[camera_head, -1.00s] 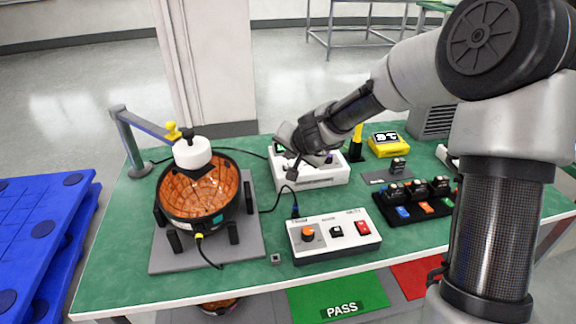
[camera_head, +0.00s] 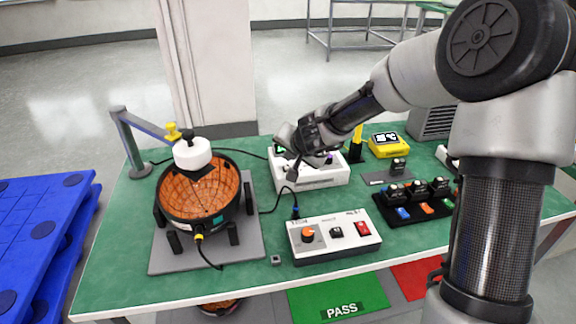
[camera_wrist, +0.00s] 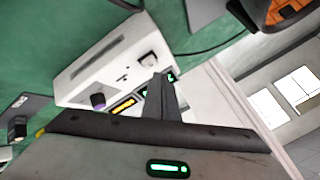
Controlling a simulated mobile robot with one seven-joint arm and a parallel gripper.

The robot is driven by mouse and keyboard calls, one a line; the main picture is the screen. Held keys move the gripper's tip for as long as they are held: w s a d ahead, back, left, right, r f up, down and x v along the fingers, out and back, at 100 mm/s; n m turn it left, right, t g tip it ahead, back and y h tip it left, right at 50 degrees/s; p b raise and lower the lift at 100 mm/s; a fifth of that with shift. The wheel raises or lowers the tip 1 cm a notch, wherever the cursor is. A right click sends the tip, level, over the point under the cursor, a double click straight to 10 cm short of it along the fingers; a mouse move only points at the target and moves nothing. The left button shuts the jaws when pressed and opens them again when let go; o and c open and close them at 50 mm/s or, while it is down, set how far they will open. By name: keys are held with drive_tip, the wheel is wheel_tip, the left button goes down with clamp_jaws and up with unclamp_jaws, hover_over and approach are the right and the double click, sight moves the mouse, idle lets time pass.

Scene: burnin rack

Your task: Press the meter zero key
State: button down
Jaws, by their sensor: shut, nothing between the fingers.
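The meter is a white box (camera_head: 312,178) at the back middle of the green table, partly hidden by my arm. I cannot read a label on that key. My gripper (camera_head: 292,173) is shut and empty, over the left front part of the box. In the wrist view its dark fingers (camera_wrist: 164,80) end close beside the key; I cannot tell whether they touch anything.
A white control box (camera_head: 335,237) with an orange knob and a red switch stands in front. A round orange-lined bowl (camera_head: 199,195) in a stand is at left. A black tray (camera_head: 414,204) of small parts and a yellow instrument (camera_head: 387,145) are at right.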

idle(0.6)
drive_tip(key=shift+f+b, duration=0.35)
drive_tip(key=shift+f, duration=0.1)
drive_tip(key=shift+f+b, duration=0.45)
drive_tip(key=shift+f, duration=0.05)
idle(0.4)
drive_tip(key=shift+r, duration=0.1)
drive_tip(key=shift+r+p, duration=0.8)
drive_tip(key=shift+p, duration=0.1)
wheel_tip(320, 180, up, 5)
drive_tip(key=p, duration=0.5)
idle(0.5)
